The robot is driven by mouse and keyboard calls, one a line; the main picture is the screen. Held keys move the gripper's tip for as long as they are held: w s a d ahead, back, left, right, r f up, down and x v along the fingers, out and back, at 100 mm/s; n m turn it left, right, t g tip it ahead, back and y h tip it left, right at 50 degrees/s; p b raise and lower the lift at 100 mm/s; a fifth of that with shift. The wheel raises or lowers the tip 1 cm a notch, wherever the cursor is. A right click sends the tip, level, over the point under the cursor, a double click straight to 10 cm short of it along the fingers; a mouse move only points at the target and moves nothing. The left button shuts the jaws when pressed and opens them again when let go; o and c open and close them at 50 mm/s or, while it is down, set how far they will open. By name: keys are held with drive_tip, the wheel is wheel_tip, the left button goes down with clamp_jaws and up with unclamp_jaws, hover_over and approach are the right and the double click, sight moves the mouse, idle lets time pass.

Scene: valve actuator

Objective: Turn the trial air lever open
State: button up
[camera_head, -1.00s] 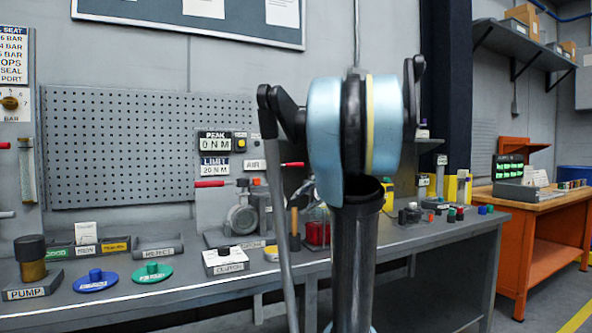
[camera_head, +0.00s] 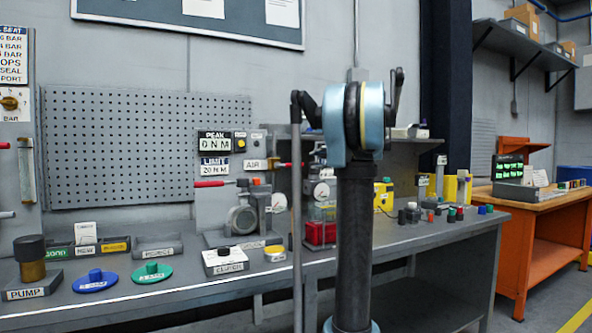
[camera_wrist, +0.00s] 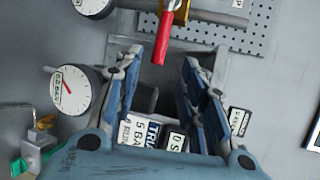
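In the wrist view a lever with a red handle (camera_wrist: 163,38) hangs from a brass-coloured valve body (camera_wrist: 178,10) on a pipe. The red handle's tip shows between the fingertips in the picture, with no visible contact on either side. In the head view my arm hides my gripper. A red lever (camera_head: 291,164) there sits beside an "AIR" label (camera_head: 254,164); whether it is the same lever is unclear.
A white dial gauge (camera_wrist: 75,90) is close to the left finger in the wrist view, with another gauge (camera_wrist: 92,4) above. A pegboard (camera_wrist: 240,35) lies behind. In the head view the bench (camera_head: 200,292) holds a pump, coloured discs and a clutch box.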

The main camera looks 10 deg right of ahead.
sight(298, 165)
drive_tip(key=x, duration=1.2)
drive_tip(key=shift+w+a, duration=0.2)
clamp_jaws()
